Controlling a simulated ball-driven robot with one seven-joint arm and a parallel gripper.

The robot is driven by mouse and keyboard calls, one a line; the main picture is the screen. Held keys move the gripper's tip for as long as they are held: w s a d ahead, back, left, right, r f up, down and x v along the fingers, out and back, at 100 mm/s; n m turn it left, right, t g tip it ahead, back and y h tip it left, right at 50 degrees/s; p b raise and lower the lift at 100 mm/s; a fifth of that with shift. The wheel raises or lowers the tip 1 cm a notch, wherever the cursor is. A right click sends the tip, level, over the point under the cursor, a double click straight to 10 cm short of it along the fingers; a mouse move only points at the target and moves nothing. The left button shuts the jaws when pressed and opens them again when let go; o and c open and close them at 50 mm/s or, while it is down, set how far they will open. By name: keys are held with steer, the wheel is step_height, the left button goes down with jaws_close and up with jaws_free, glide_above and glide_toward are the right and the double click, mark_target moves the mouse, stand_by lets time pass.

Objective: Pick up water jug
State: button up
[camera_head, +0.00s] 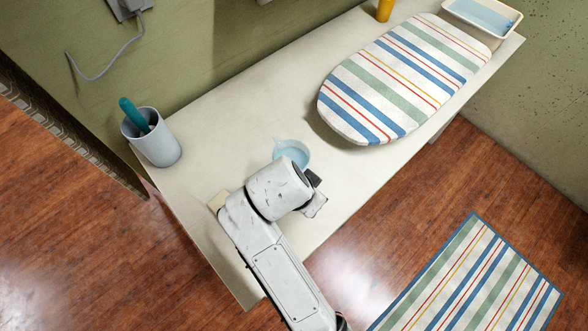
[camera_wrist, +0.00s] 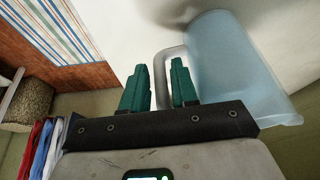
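The water jug (camera_head: 292,152) is light blue and stands on the pale table (camera_head: 235,140), partly hidden behind my arm. In the wrist view, the jug (camera_wrist: 236,72) fills the right side, with its handle toward my gripper (camera_wrist: 159,66). The two green fingers are apart. The handle's bar lies between them, and the right finger is on the side toward the jug's body. I see a gap beside the handle, so it does not look clamped. In the head view my gripper (camera_head: 315,192) is mostly hidden behind my wrist.
A grey cup (camera_head: 155,145) with a teal-handled item stands at the table's left end. A striped ironing board (camera_head: 400,80) lies right of the jug. A white tray (camera_head: 482,16) and an orange container (camera_head: 385,10) stand farther back. A striped rug (camera_head: 470,280) lies on the floor.

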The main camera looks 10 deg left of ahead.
steer(key=shift+w+d+f, duration=0.1)
steer(key=shift+f, duration=0.25)
jaws_close()
steer(key=shift+r, duration=0.1)
stand_by(1.1)
